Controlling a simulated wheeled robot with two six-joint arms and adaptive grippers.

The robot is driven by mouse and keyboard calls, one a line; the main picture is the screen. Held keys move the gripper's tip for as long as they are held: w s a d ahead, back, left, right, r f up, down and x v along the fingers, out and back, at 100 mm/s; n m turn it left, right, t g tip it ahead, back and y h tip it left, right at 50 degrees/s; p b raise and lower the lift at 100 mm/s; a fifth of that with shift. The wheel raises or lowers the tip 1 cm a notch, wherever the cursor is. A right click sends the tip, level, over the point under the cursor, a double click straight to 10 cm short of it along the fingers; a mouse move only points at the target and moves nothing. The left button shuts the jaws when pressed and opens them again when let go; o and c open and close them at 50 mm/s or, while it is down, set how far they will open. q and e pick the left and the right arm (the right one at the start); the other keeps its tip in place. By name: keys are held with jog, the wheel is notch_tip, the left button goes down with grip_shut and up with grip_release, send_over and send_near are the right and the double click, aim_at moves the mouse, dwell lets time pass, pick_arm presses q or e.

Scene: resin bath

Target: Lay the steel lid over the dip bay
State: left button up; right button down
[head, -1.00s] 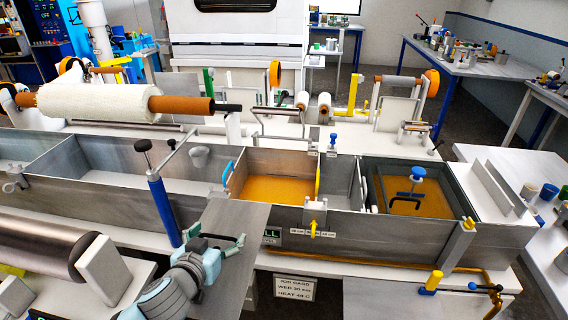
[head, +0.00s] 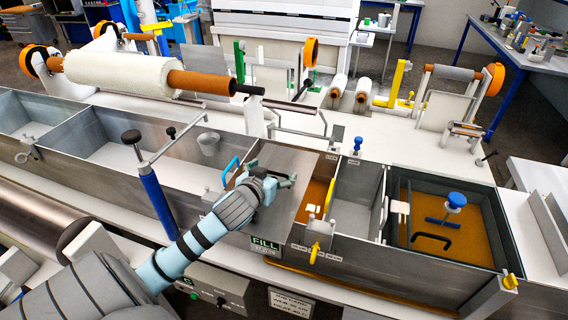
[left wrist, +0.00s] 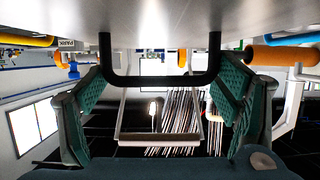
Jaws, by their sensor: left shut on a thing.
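The steel lid (head: 305,158) is a flat grey plate over the left amber-floored bay, which I take as the dip bay (head: 316,198). It covers most of that bay. A strip of amber shows along the lid's right edge. I cannot tell whether the lid rests on the rim or hangs just above it. My left gripper (head: 272,183) is on top of the lid, shut on its handle. In the left wrist view the black handle (left wrist: 160,79) lies between the green finger pads, against the lid's underlit face (left wrist: 160,20). My right gripper is not in view.
Another amber bay (head: 478,228) to the right holds a blue-knobbed tool (head: 455,202) and a black handle (head: 432,240). A blue post (head: 158,200) stands left of my arm. A yellow lever (head: 315,252) is on the bath's front wall. A white roll (head: 115,75) lies behind.

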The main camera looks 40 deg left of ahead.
aim_at(285, 163)
pick_arm(q)
jog(key=w, duration=0.1)
jog(key=w+a, duration=0.1)
jog(key=w, duration=0.3)
jog(key=shift+w+a+r, duration=0.1)
jog(key=shift+w+a, duration=0.1)
jog(key=shift+a, duration=0.15)
jog(key=x, duration=0.3)
jog(key=shift+w+r, duration=0.25)
jog(key=shift+w, duration=0.15)
notch_tip(285, 163, down, 3)
jog(key=shift+p, duration=0.3)
jog(key=shift+s+f, duration=0.1)
jog(key=shift+f, duration=0.1)
jog(key=shift+s+r, duration=0.1)
jog(key=shift+s, duration=0.1)
jog(key=o, duration=1.4)
jog(key=shift+w, duration=0.15)
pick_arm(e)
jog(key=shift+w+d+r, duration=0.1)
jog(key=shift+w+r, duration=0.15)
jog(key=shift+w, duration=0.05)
